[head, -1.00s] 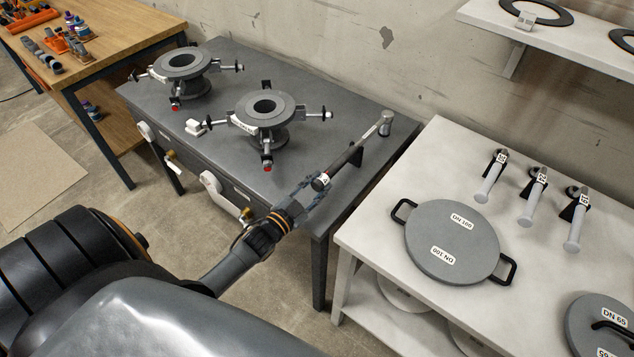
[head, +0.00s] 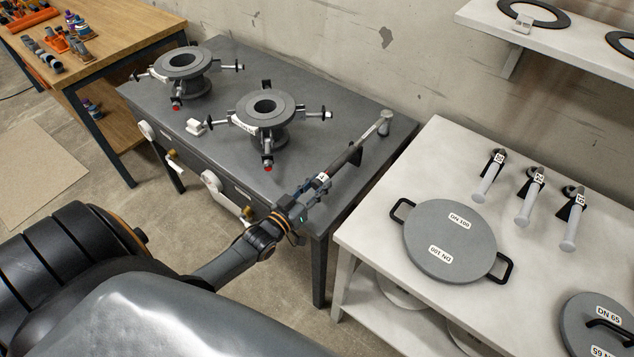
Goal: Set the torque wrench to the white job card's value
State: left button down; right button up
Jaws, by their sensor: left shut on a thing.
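The torque wrench (head: 346,157) is a dark bar at the right end of the grey workbench (head: 350,105). Its silver head (head: 378,125) points to the back right, beside a short grey post (head: 385,124). A white mark shows near its handle end. My left gripper (head: 314,188) is shut on the handle end at the bench's front edge; its fingers cover part of the handle. The wrench's scale cannot be read. I cannot make out a white job card with a readable value. My right gripper is not in view.
The white table (head: 375,215) at right carries a DN 100 disc (head: 452,240) and several tagged tools. Valves (head: 212,180) sit along the bench front.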

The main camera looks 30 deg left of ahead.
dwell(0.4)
pick_arm(q)
jog(key=c, duration=1)
grip_release()
jog(key=shift+o, duration=0.2)
jog(key=s+a, duration=0.1)
jog(key=s, duration=1.1)
